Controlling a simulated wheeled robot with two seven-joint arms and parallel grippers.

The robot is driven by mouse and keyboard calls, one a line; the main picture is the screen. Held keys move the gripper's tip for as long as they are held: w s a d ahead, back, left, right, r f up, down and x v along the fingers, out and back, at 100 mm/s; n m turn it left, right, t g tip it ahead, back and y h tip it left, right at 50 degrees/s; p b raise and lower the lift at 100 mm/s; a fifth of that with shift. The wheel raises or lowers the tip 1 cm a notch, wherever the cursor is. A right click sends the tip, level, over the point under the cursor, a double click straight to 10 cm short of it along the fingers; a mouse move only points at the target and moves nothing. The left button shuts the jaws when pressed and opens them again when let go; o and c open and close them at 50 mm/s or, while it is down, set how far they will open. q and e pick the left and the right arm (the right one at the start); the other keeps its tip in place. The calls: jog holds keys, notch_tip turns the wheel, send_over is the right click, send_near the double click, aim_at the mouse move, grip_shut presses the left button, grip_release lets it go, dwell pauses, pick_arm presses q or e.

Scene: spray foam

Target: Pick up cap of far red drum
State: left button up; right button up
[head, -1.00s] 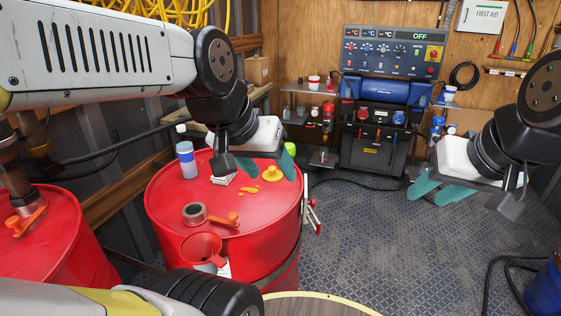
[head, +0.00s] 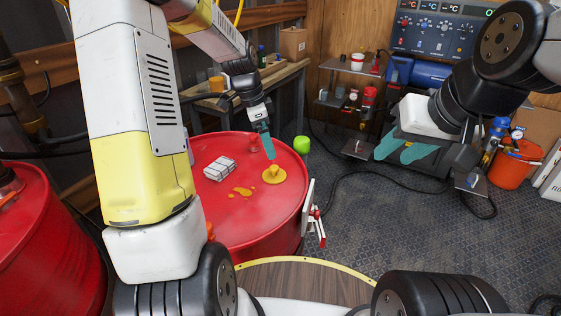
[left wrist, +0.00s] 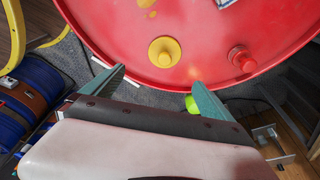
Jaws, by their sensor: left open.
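The far red drum (head: 225,205) stands left of centre in the head view. A yellow cap (head: 274,174) sits on its top near the right rim, and shows in the left wrist view (left wrist: 164,51). A red cap (left wrist: 243,60) sits near the rim in the left wrist view. My left gripper (head: 268,157) hangs just behind the yellow cap in the head view; its open fingers (left wrist: 160,76) point towards that cap, with nothing between them. My right gripper (head: 392,159) is open and empty, over the floor at right.
A white stack (head: 220,168) and orange spots (head: 242,191) lie on the drum top. Another red drum (head: 45,250) stands at left. A green object (head: 301,144) is beyond the rim. A red and white tool (head: 313,210) hangs on the drum's side. An orange bucket (head: 515,164) stands at right.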

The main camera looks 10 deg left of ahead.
pick_arm(q)
jog(key=m, duration=0.2)
send_over(274, 167)
jog(key=a, duration=0.2)
notch_tip(274, 167, down, 4)
jog(key=shift+w+d+f+g+h, duration=0.25)
jog(key=shift+f+g+h, duration=0.05)
jog(key=shift+f, duration=0.3)
jog(key=x, duration=0.7)
jog(key=shift+s+a+f, duration=0.2)
jog(key=shift+s, duration=0.15)
jog(key=c, duration=1.4)
